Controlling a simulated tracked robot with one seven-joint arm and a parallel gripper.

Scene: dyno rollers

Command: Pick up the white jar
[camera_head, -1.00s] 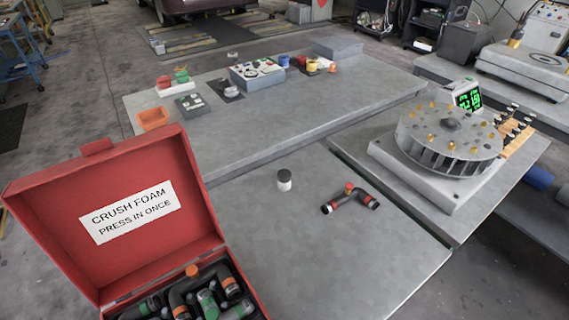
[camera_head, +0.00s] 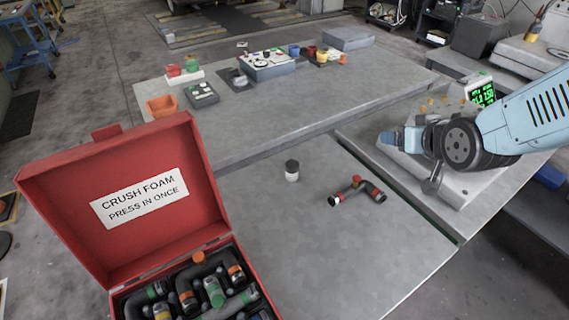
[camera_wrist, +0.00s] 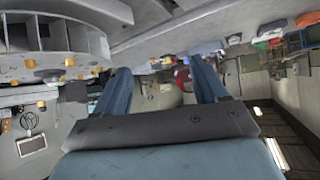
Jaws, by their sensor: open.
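The white jar (camera_head: 292,171) is small, with a dark lid, and stands upright on the near grey table (camera_head: 300,240), left of a bent black hose piece. My gripper (camera_head: 388,139) is at the right in the head view, above the turntable side of the tables and apart from the jar. In the wrist view my gripper (camera_wrist: 165,85) shows two blue fingers spread apart with nothing between them. The jar cannot be made out in the wrist view.
The bent hose piece (camera_head: 358,192) lies right of the jar. An open red case (camera_head: 120,205) with hose parts stands at the left. The far table (camera_head: 290,115) holds small bins and boxes. My arm covers most of the finned turntable, which shows in the wrist view (camera_wrist: 55,68).

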